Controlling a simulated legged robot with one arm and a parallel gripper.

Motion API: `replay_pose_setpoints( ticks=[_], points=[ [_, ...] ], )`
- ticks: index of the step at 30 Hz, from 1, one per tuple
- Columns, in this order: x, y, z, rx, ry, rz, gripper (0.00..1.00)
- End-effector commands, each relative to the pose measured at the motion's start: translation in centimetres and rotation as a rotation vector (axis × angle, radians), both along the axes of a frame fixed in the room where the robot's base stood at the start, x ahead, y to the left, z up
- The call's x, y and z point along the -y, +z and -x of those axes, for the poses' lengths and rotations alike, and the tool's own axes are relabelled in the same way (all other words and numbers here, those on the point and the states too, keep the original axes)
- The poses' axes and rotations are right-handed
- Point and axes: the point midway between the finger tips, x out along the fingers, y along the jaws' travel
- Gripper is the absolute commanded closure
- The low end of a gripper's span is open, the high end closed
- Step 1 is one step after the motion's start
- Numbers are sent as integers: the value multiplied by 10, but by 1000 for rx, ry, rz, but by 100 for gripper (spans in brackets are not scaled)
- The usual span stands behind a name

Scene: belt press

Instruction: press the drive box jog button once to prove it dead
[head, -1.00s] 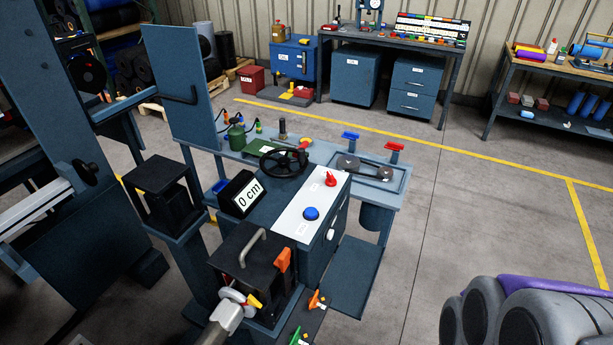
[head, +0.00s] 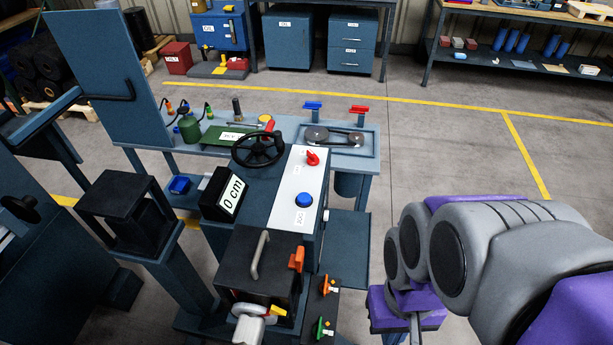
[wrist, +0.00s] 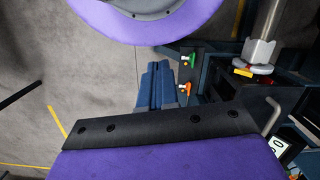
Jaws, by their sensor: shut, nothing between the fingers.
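The drive box (head: 285,205) stands in the middle of the head view, with a white panel on top. The blue round button (head: 304,199) is at the panel's near end, beside a label that seems to read JOG. A red rotary knob (head: 312,158) sits farther back on the same panel. My arm's grey and purple links fill the lower right of the head view. My gripper (wrist: 150,130) shows in part as a black-edged purple piece low in the wrist view. It is shut and empty, apart from the button. The button does not show clearly in the wrist view.
A black box with a grey handle (head: 259,255) and an orange lever (head: 297,258) is in front. Open floor (head: 440,160) lies to the right.

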Motion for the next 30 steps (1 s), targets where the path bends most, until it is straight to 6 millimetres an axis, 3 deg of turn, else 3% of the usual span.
replay_pose_setpoints(
  ticks=[5, 14, 21, 26, 30],
  points=[
    [-30, 9, -31, 18, -14, -77, 100],
    [-98, 34, -146, 61, -203, -382, 100],
    [-147, 40, -243, 46, -486, -587, 100],
    [-159, 28, -309, 24, -727, -679, 100],
    [-149, 8, -359, 4, -953, -730, 100]
  ],
)
